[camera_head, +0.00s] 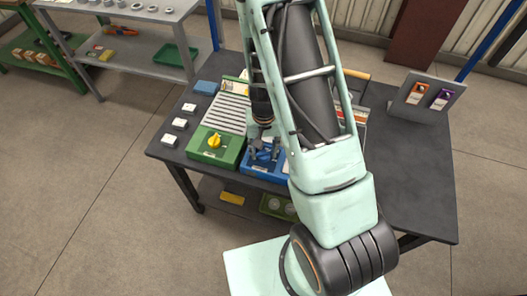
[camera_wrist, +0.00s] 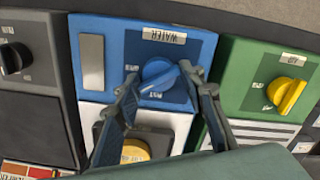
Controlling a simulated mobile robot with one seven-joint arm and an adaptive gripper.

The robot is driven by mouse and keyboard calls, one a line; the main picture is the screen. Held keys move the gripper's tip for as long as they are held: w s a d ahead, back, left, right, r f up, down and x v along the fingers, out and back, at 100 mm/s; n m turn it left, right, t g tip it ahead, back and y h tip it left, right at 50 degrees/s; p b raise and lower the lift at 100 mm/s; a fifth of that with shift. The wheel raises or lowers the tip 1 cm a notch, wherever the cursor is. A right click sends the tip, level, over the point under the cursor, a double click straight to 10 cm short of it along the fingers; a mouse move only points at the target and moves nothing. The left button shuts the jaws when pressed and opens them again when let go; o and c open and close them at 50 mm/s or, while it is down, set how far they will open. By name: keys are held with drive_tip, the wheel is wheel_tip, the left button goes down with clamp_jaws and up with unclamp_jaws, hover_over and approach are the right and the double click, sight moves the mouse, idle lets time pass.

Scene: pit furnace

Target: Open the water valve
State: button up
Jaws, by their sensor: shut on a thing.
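The water valve is a blue knob (camera_wrist: 160,76) on a blue box (camera_wrist: 92,32) labelled WATER, seen upside down in the wrist view. My gripper (camera_wrist: 161,80) has one finger on each side of the knob and is shut on it. The knob's grip ridge sits slanted between the fingertips. In the head view my gripper (camera_head: 264,150) reaches down onto the blue box (camera_head: 258,170) at the table's near edge. My arm hides part of the box there, and the knob is not clear in that view.
A green box with a yellow knob (camera_wrist: 285,95) stands close beside the blue box. A grey unit with a black knob (camera_wrist: 14,58) is on the other side. A yellow button (camera_wrist: 118,150) lies below the blue box in the wrist view. A sign stand (camera_head: 432,95) is at the table's right.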

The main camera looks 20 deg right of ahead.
sight(265, 152)
drive_tip(key=m, duration=0.3)
drive_tip(key=shift+m, duration=0.3)
drive_tip(key=shift+d+m, duration=0.1)
drive_tip(key=shift+m, duration=1.8)
drive_tip(key=o, duration=0.9)
drive_tip(key=shift+r, duration=0.15)
wheel_tip(265, 152, up, 12)
drive_tip(key=shift+f, duration=0.1)
